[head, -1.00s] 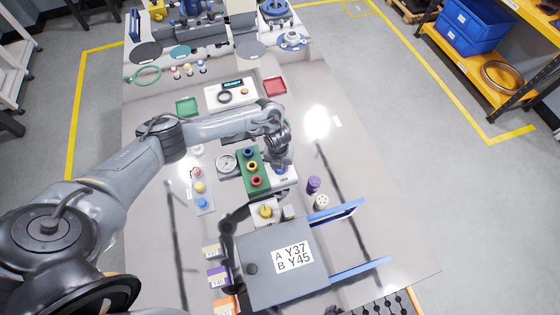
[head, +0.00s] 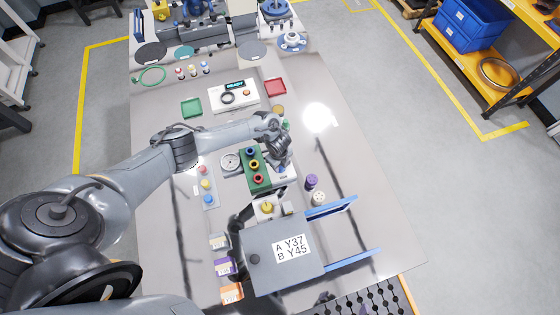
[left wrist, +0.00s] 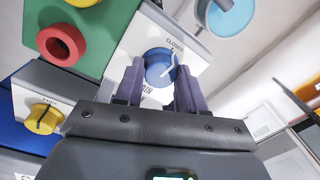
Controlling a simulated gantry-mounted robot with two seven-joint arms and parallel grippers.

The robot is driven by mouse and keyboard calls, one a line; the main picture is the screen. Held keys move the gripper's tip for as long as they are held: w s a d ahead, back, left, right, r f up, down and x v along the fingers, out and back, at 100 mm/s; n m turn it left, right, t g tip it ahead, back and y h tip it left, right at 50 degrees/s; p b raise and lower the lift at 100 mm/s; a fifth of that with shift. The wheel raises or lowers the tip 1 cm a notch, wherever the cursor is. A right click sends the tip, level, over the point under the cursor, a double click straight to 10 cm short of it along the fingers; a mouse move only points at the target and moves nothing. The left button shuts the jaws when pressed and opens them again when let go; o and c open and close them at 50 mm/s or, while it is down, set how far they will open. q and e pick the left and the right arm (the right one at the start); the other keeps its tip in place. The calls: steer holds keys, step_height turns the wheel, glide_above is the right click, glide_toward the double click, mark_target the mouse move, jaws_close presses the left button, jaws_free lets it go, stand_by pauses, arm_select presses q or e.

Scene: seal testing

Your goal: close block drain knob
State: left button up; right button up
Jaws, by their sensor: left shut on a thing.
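The pointer is slanted toward the upper right in the left wrist view. My left gripper (left wrist: 147,90) has its two dark fingers on either side of the knob and is shut on it. In the head view my left gripper (head: 282,165) is at the right side of the green-topped valve block (head: 256,170), and it largely hides the knob. My right gripper cannot be made out.
The green block carries blue, yellow and red rings. A yellow knob (head: 267,207) is just in front of it. A grey box (head: 270,262) lettered Y37 and Y45 stands nearer. A purple-topped cylinder (head: 311,182) stands to the right.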

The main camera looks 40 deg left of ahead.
arm_select(q)
steer(key=shift+n+p, duration=0.45)
steer(key=shift+n, duration=0.35)
steer(key=o, duration=1.1)
steer(key=shift+c, duration=0.2)
step_height(320, 180, up, 11)
steer(key=p, duration=0.2)
steer(key=shift+s+p, duration=0.2)
steer(key=shift+p, duration=0.1)
steer(key=shift+d+f, duration=0.1)
